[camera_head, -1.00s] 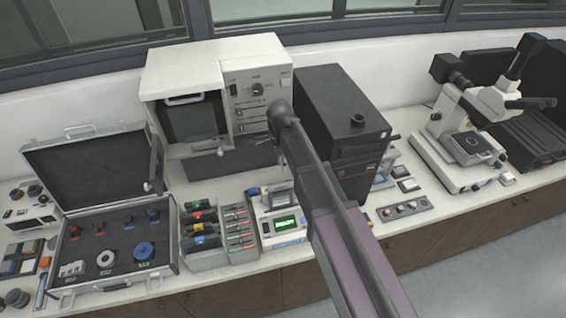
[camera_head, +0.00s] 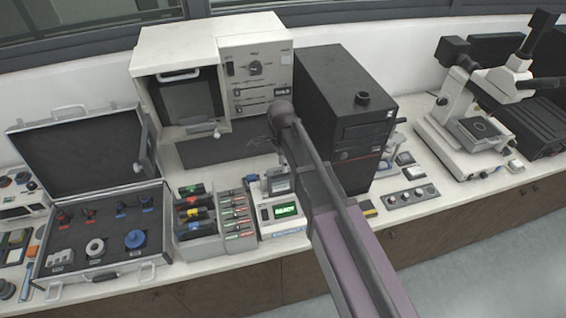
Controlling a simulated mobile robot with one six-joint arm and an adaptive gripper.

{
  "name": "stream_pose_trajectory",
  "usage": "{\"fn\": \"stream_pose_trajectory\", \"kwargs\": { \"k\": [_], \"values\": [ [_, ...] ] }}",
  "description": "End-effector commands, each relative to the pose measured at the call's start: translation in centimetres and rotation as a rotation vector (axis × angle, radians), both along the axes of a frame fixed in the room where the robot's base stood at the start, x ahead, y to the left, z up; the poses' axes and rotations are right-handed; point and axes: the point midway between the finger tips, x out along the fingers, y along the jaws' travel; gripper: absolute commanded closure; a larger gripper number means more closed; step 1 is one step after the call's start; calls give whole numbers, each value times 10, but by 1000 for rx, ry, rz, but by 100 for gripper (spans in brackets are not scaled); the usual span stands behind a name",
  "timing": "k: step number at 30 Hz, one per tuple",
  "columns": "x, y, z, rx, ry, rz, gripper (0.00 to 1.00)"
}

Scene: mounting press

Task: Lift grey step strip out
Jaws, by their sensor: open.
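A small light-grey stepped piece (camera_head: 60,257), which looks like the grey step strip, sits in the dark foam at the front left of the open silver case (camera_head: 106,276). My arm reaches in from the lower right. My gripper (camera_head: 274,146) is at its far end, in front of the white press-like machine and to the right of the case. It is small and partly hidden by the arm, looks open, and is well apart from the strip.
The case lid (camera_head: 85,152) stands raised behind the foam. A rack of coloured items (camera_head: 200,248) and a unit with a green display (camera_head: 284,226) stand between case and arm. A black tower (camera_head: 345,110) and a microscope (camera_head: 470,110) are to the right.

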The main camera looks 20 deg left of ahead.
Motion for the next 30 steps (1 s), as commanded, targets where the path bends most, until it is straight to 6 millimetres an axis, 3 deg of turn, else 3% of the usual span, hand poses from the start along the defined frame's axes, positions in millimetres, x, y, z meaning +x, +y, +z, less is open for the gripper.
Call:
{"fn": "stream_pose_trajectory", "kwargs": {
  "k": [15, 30],
  "values": [
    [-3, -3, -39, 0, 0, -1, 54],
    [-3, -4, -43, 0, 0, -3, 54]
  ]
}}
